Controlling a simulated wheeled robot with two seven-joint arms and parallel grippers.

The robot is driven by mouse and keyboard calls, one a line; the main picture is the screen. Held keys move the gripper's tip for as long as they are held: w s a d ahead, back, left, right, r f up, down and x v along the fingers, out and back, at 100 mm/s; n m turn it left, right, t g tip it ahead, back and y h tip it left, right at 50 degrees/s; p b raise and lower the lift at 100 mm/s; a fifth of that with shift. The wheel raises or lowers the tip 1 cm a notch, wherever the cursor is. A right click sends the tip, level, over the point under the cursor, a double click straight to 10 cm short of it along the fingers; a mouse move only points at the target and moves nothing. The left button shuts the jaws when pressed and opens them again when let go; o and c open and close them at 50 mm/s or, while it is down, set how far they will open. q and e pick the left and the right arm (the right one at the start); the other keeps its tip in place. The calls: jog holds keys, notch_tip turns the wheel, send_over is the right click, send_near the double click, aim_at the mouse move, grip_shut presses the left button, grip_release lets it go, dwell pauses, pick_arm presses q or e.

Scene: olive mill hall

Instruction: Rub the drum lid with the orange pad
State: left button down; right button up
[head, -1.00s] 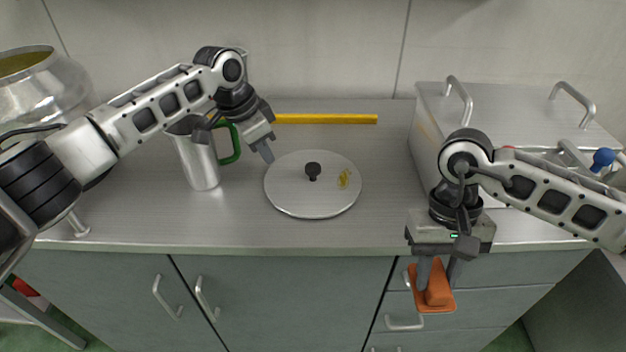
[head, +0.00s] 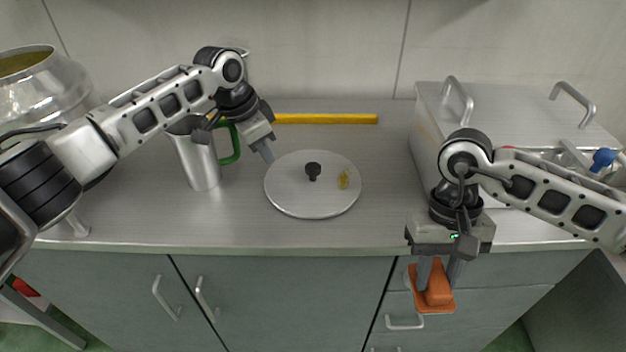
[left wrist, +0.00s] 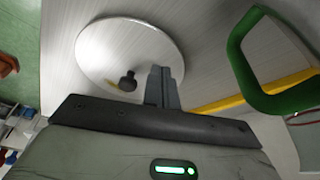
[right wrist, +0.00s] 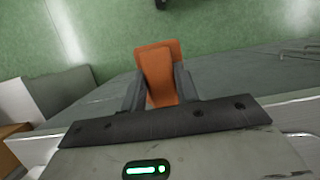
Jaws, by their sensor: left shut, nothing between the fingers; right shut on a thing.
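The drum lid (head: 300,205) is a round pale metal disc with a black knob (head: 313,171), flat on the steel counter. A yellow smear (head: 343,180) lies on it right of the knob. My left gripper (head: 267,155) is shut and empty, its tips by the lid's upper left rim; the lid also shows in the left wrist view (left wrist: 100,45). My right gripper (head: 437,276) is shut on the orange pad (head: 434,292) by its raised grip. It holds the pad in front of the counter's edge, lower right of the lid. The pad also shows in the right wrist view (right wrist: 158,70).
A metal jug (head: 199,165) with a green handle stands left of the lid. A yellow bar (head: 325,119) lies behind it. A large steel box (head: 430,125) with handles stands at the right. A round metal vessel (head: 45,90) is at far left. The counter in front of the lid is clear.

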aim_at(273, 178)
pick_arm(q)
jog(key=shift+f+b, duration=0.5)
jog(key=shift+f, duration=1.85)
pick_arm(e)
jog(key=shift+f, duration=0.45)
pick_arm(q)
jog(key=shift+r, duration=0.1)
